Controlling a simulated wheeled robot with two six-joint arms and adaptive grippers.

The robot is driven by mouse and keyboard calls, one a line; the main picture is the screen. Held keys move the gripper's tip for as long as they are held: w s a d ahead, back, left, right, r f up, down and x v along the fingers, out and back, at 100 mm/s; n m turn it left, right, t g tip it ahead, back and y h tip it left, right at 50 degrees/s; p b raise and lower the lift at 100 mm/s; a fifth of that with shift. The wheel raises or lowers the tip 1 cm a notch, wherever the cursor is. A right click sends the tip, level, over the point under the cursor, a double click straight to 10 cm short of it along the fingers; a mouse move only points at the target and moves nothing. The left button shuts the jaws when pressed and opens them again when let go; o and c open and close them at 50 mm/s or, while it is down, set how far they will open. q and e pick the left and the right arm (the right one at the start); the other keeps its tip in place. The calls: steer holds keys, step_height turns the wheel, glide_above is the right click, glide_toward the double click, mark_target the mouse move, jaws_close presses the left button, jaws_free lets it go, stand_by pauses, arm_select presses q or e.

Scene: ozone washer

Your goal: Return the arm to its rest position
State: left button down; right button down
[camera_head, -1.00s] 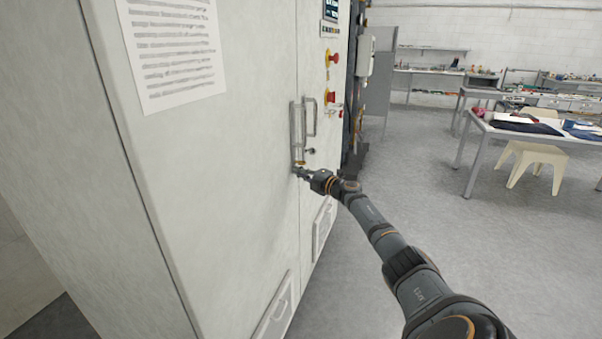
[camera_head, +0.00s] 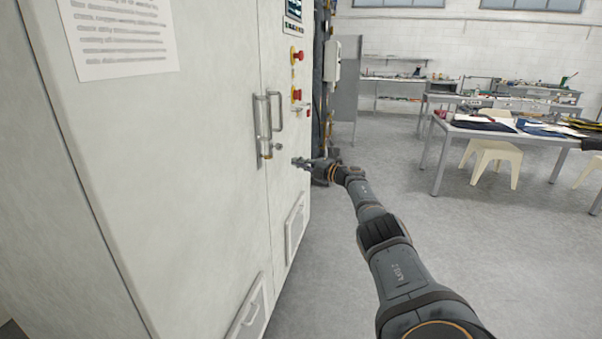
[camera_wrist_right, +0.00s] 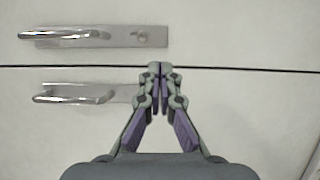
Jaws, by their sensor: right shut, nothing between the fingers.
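My right arm reaches in from the lower right in the head view. Its gripper (camera_head: 298,162) is shut and empty, just right of and a little below the door handles. In the right wrist view the gripper (camera_wrist_right: 159,70) also shows shut, its fingertips together over the door seam. The left door handle (camera_head: 262,127) and the right door handle (camera_head: 278,111) are metal bars on the white cabinet (camera_head: 190,190). In the wrist view both handles lie to the left of and beside the fingers, with a gap. My left gripper is out of view.
Red knobs (camera_head: 297,95) and a small display (camera_head: 294,9) are on the right door. Vents (camera_head: 247,310) sit low on the cabinet. Grey tables (camera_head: 440,129) and a cream stool (camera_head: 493,152) stand to the right. The floor between is clear.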

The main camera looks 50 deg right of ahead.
steer(key=shift+s+d+r, duration=0.1)
steer(key=shift+s+d, duration=0.25)
steer(key=shift+s, duration=0.05)
